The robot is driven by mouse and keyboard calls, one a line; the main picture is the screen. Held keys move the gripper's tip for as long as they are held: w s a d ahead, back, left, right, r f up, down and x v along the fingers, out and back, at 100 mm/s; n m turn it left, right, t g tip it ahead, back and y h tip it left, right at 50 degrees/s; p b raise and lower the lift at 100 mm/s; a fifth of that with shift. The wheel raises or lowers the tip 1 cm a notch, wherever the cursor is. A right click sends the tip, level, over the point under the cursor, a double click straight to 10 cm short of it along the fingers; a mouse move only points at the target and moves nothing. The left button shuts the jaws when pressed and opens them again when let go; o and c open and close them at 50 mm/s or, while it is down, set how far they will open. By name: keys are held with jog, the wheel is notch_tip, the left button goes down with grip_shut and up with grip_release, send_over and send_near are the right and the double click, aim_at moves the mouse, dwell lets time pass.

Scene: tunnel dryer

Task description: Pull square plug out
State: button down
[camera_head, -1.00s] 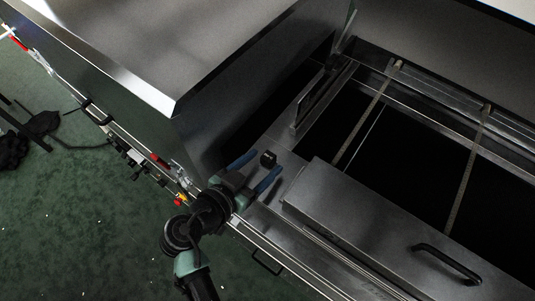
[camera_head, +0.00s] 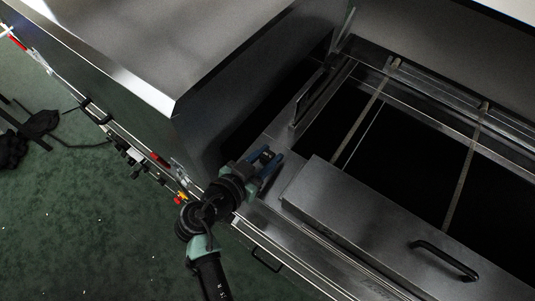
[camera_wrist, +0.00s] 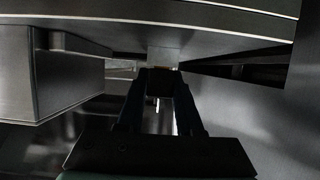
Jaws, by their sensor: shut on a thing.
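The square plug (camera_head: 266,156) is a small dark block on the metal ledge beside the dark openings. In the head view it is mostly covered by my gripper. My gripper (camera_head: 267,157), with its blue fingers, is shut on the plug, one finger on each side. In the wrist view the fingers of my gripper (camera_wrist: 160,86) reach forward and the dark plug (camera_wrist: 160,80) sits between their tips. A pale patch of metal lies just past it. I cannot tell whether the plug is still seated.
A metal lid (camera_head: 365,215) with a black handle (camera_head: 446,262) lies to the right. A tall metal housing (camera_head: 190,45) rises to the left. A red lever (camera_head: 159,160) and a yellow fitting (camera_head: 181,197) sit along the front edge. Green floor (camera_head: 90,230) lies open at lower left.

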aim_at(268, 155)
jog(key=c, duration=1.2)
grip_release()
grip_shut()
jog(key=shift+r+p, duration=0.3)
jog(key=shift+r, duration=0.4)
jog(key=shift+r+p, duration=0.45)
jog(key=shift+r, duration=0.35)
jog(key=shift+r, duration=0.15)
jog(key=shift+r+p, duration=1.45)
jog(key=shift+r, duration=0.65)
